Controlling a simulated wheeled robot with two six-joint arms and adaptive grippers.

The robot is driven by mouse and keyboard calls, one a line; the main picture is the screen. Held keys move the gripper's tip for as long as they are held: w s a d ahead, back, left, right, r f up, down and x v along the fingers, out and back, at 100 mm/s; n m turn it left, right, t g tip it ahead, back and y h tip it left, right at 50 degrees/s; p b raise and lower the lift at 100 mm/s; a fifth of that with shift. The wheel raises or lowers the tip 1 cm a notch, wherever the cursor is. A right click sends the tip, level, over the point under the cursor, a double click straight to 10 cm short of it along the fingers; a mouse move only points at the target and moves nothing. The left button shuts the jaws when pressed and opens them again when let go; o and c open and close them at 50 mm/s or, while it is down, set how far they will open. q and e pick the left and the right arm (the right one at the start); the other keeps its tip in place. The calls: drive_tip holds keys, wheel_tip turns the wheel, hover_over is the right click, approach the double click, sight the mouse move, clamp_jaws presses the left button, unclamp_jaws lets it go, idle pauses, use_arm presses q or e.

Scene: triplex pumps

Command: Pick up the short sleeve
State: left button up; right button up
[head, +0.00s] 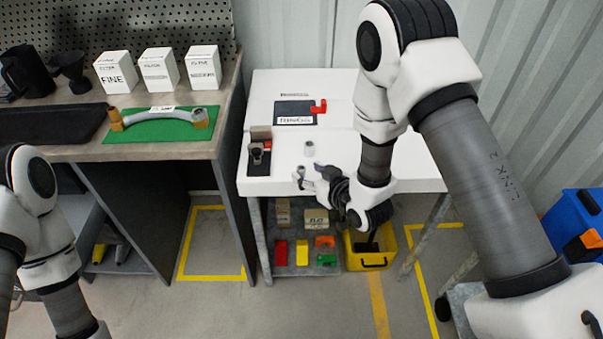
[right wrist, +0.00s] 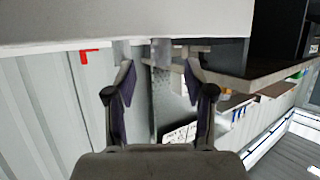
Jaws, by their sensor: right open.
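A small grey metal sleeve (head: 301,171) stands near the front left edge of the white table. A second grey sleeve (head: 309,148) stands a little behind it; I cannot tell for sure which is the short one. My right gripper (head: 311,177) is open and empty, its fingers pointing left toward the front sleeve. In the right wrist view, which looks upside down, the gripper (right wrist: 160,85) has its two dark fingers wide apart. A grey sleeve (right wrist: 160,52) shows ahead between them, and another (right wrist: 121,50) is partly covered by the left finger. My left gripper is out of view.
A dark tray (head: 258,158) with a fitting is left of the sleeves. A workbench (head: 150,151) with white boxes and a green mat stands left. A yellow bin (head: 370,262) is below the table.

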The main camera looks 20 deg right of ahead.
sight(302, 170)
drive_tip(key=x, duration=0.4)
drive_tip(key=shift+a, duration=0.1)
clamp_jaws()
drive_tip(key=shift+r, duration=0.1)
